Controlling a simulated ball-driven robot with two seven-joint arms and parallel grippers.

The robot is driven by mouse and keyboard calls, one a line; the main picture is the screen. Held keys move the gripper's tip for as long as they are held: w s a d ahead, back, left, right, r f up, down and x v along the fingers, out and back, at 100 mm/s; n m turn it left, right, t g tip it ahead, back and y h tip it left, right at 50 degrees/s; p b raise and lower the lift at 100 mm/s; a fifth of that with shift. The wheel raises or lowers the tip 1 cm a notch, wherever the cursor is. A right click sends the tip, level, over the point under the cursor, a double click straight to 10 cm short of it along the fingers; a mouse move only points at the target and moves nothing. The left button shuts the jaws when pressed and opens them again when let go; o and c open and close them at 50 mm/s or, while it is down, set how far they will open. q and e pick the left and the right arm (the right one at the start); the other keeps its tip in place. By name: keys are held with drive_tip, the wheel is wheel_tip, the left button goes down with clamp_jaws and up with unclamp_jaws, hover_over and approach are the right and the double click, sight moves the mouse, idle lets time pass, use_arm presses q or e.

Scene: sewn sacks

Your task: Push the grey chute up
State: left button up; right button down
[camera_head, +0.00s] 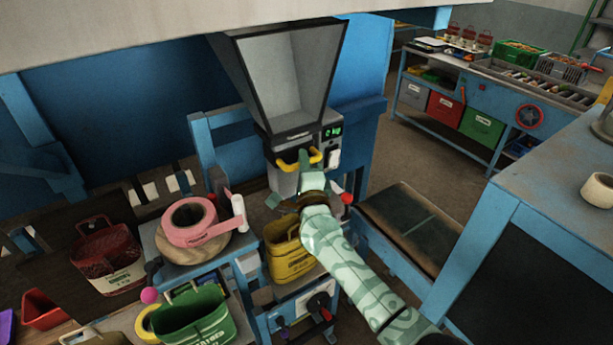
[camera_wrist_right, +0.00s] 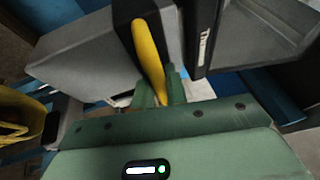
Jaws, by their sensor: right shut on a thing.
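The grey chute (camera_head: 282,182) hangs under a large grey hopper and has a yellow handle (camera_head: 288,164) across its front. In the right wrist view the chute (camera_wrist_right: 85,68) fills the upper left and the yellow handle (camera_wrist_right: 148,52) runs down between the fingers. My right gripper (camera_head: 307,165) is shut on the yellow handle, and its green fingers (camera_wrist_right: 160,93) stand on either side of it. The gripper and wrist hide part of the chute's right side. My left gripper is not in view.
The open hopper (camera_head: 290,75) stands above the chute, with a display box (camera_head: 332,145) at its right. A yellow sack (camera_head: 289,257) stands below, close to my forearm. A pink tape roll (camera_head: 188,219) sits on the left stand. A dark conveyor (camera_head: 410,225) lies to the right.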

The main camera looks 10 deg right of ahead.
drive_tip(key=shift+r, duration=0.35)
drive_tip(key=c, duration=1.4)
unclamp_jaws()
drive_tip(key=shift+s+f, duration=0.2)
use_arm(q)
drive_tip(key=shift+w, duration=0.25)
use_arm(e)
drive_tip(key=s+f, duration=0.2)
drive_tip(key=s, duration=1.4)
drive_tip(key=shift+f, duration=0.2)
drive_tip(key=shift+w+a, duration=0.1)
